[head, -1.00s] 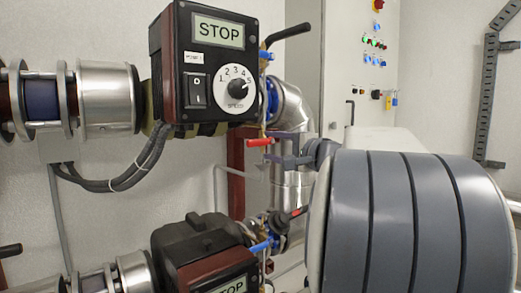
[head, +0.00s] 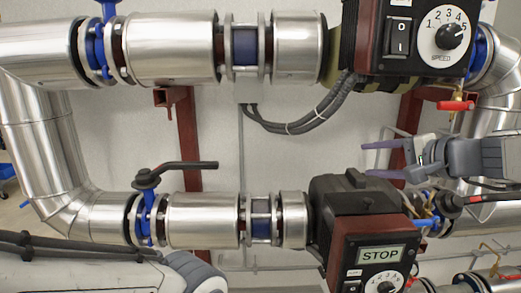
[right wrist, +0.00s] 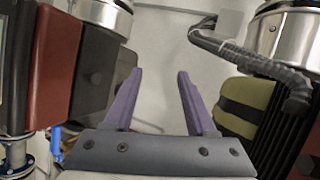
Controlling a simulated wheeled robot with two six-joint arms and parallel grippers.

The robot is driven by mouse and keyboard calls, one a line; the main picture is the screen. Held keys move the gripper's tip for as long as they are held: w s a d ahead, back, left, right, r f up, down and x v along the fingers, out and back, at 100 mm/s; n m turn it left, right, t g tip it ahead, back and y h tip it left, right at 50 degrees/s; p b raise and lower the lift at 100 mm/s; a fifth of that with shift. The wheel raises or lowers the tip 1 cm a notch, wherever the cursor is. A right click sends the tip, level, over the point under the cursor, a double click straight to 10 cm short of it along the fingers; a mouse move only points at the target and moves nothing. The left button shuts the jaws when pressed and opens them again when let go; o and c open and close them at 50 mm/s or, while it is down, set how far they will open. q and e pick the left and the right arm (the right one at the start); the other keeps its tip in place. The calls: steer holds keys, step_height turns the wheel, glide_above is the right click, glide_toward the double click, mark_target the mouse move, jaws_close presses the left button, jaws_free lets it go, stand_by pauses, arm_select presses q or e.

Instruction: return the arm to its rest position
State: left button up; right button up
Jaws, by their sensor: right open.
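My right gripper (head: 366,159) comes in from the right in the head view, with its purple fingers apart and pointing left. It is below the upper pump's control box (head: 405,38) and above the lower pump's box (head: 368,250). In the right wrist view the two fingers (right wrist: 158,85) are apart with nothing between them. A dark and red pump housing (right wrist: 62,65) is on the left there, and a black and yellow-green body (right wrist: 245,108) is on the right. My left gripper is not in view.
Silver pipes (head: 172,45) run across the top, with a lower line (head: 200,220) beneath. A black valve lever (head: 185,166) juts above the lower line. Grey cables (head: 300,125) hang under the upper pump. Open wall space lies left of my gripper.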

steer(key=s+a+f+n+g+y+p, duration=0.1)
steer(key=s+a+f+n+g, duration=0.45)
steer(key=a, duration=0.45)
steer(key=s+a+f+n+g, duration=0.35)
steer(key=s+a+f, duration=0.25)
steer(key=a+f, duration=0.25)
steer(key=s+a+f+n+g+h, duration=0.1)
steer(key=s+f+n+h, duration=0.2)
steer(key=s, duration=0.5)
steer(key=s+a+f+n+g+h+p, duration=0.1)
steer(key=s+f+n+g+h, duration=0.1)
steer(key=s+f+n, duration=0.3)
steer(key=s+n, duration=0.3)
steer(key=shift+f+g+h, duration=0.3)
steer(key=shift+f+h, duration=0.05)
steer(key=shift+h, duration=0.05)
